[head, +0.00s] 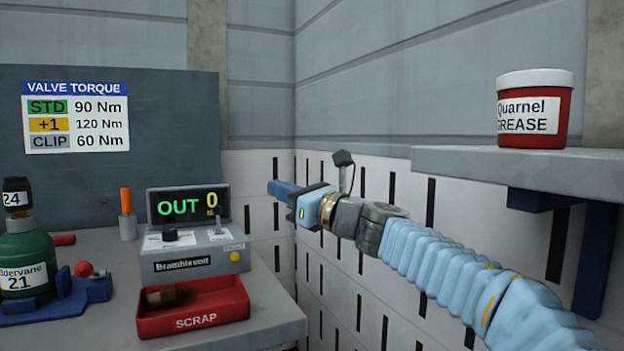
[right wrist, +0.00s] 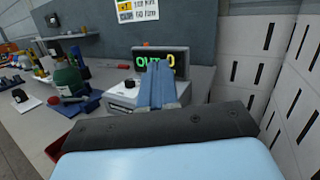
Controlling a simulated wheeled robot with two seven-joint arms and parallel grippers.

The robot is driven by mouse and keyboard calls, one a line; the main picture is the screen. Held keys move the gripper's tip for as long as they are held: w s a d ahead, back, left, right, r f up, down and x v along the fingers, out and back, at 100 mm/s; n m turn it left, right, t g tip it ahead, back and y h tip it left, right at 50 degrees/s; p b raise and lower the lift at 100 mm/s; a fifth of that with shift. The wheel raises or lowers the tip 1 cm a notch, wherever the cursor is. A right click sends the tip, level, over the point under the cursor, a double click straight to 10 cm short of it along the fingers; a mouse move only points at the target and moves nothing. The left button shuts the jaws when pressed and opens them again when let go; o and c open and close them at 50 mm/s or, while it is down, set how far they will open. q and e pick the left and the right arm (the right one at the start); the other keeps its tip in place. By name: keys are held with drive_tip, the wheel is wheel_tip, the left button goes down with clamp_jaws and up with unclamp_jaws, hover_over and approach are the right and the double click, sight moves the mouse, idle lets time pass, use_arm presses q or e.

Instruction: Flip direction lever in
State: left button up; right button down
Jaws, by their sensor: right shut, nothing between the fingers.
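The grey control box (head: 195,255), labelled Bramblevolt, stands on the bench. Its display (head: 188,206) reads OUT in green and 0 in yellow. A small lever (head: 218,226) stands up from the right of the box top, with a black knob (head: 170,234) at the left. My right gripper (head: 270,187) is shut and empty, in the air to the right of the display and apart from the box. In the right wrist view its blue fingers (right wrist: 157,82) lie together in front of the display (right wrist: 142,63) and hide the lever area. My left gripper is not in view.
A red SCRAP tray (head: 222,312) sits in front of the box with a brown piece inside. A green cylinder (head: 24,262) stands in a blue holder at left. A shelf (head: 450,163) with a grease tub (head: 550,117) juts out at right. A slotted wall lies behind my arm.

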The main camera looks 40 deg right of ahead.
drive_tip(key=s+d+r, duration=0.1)
drive_tip(key=s+r, duration=0.1)
drive_tip(key=s, duration=0.4)
drive_tip(key=shift+s+d+r, duration=0.15)
drive_tip(key=shift+s+d, duration=0.2)
drive_tip(key=shift+d, duration=0.05)
